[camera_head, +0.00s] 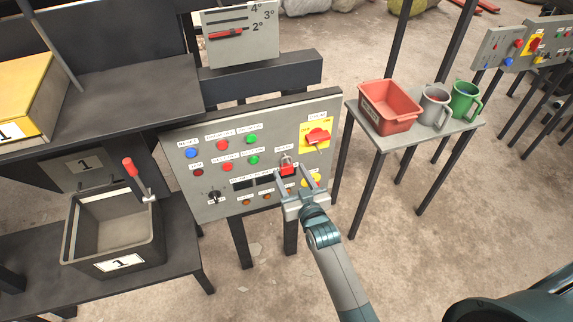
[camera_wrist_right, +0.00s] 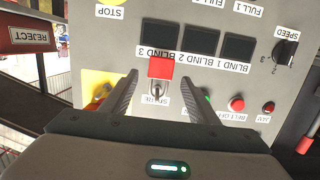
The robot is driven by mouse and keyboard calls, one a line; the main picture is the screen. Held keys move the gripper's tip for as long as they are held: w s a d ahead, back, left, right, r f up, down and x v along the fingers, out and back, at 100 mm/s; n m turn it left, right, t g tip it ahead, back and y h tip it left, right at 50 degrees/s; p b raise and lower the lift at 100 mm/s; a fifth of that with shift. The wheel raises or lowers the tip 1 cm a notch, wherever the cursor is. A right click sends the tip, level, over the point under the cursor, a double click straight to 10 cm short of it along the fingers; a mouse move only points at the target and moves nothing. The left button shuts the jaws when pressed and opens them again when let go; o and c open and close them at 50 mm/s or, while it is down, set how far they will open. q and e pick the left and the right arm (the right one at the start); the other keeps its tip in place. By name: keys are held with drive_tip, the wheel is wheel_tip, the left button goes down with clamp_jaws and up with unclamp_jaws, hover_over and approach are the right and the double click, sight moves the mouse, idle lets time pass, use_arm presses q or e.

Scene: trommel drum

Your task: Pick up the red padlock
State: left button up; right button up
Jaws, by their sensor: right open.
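The red padlock (camera_head: 287,169) hangs on the front of the grey control panel (camera_head: 185,170), right of the middle. In the right wrist view, which shows the panel upside down, the padlock (camera_wrist_right: 160,68) has a red body and a metal shackle. My right gripper (camera_head: 294,173) is open in front of the panel. In the wrist view its two fingers (camera_wrist_right: 161,76) stand apart on either side of the padlock, with a gap on each side. I cannot tell how deep the fingertips reach. My left gripper is not in view.
A yellow plate with a red rotary switch (camera_head: 317,135) sits above right of the padlock; buttons and small displays surround it. A side table (camera_head: 440,131) carries a red bin (camera_head: 390,105) and two mugs. A grey bin (camera_head: 112,230) stands at the left on a dark shelf.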

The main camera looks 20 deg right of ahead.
drive_tip(key=shift+w+f, duration=0.15)
drive_tip(key=shift+w, duration=0.75)
drive_tip(key=c, duration=1.2)
